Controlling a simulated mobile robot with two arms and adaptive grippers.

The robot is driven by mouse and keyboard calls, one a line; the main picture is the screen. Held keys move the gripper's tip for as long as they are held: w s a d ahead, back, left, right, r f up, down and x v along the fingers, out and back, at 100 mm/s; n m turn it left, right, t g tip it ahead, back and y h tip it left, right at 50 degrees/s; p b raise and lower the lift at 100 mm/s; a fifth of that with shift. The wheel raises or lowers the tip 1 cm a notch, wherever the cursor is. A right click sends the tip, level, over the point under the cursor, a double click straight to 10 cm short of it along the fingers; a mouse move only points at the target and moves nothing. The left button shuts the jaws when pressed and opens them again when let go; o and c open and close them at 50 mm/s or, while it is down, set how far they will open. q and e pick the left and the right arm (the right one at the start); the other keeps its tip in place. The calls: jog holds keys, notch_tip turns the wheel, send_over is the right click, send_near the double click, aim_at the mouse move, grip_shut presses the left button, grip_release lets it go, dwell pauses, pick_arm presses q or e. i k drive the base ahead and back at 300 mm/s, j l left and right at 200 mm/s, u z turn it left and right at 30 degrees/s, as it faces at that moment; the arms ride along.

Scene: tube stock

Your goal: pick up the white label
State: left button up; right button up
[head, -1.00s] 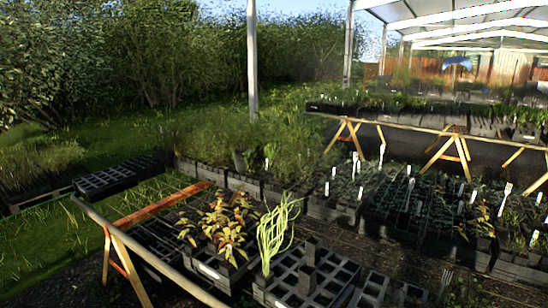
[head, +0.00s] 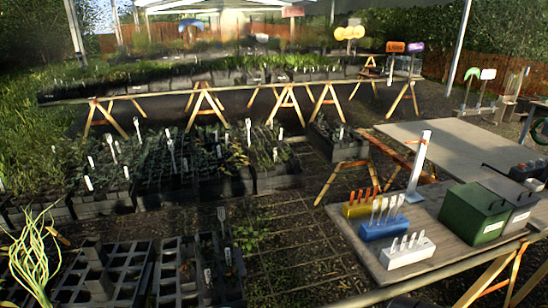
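Several white labels show in the head view, and I cannot tell which one the task means. On the table (head: 436,246) at the right, white upright pieces that look like labels (head: 403,242) stand in a white block (head: 408,258). More pale ones (head: 385,210) stand in a blue block (head: 384,230) behind it. Other white labels (head: 88,183) stick up among the plant trays at the left. A white label (head: 228,257) stands in the dark trays at the bottom. Neither of my grippers is in view.
A yellow block (head: 362,209) with orange pieces, a tall white post (head: 419,165), a green bin (head: 473,213) and a grey bin (head: 512,204) crowd the table. Dark crates (head: 120,270) and a spiky plant (head: 33,258) fill the lower left. Ground (head: 300,240) left of the table looks open.

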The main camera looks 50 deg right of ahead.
aim_at(394, 245)
jog(key=z, duration=1.55)
jog(key=l+z, duration=0.2)
jog(key=l, duration=0.2)
jog(key=i+l+z, duration=0.2)
jog(key=l, duration=0.2)
jog(key=l+z, duration=0.2)
jog(key=l, duration=0.25)
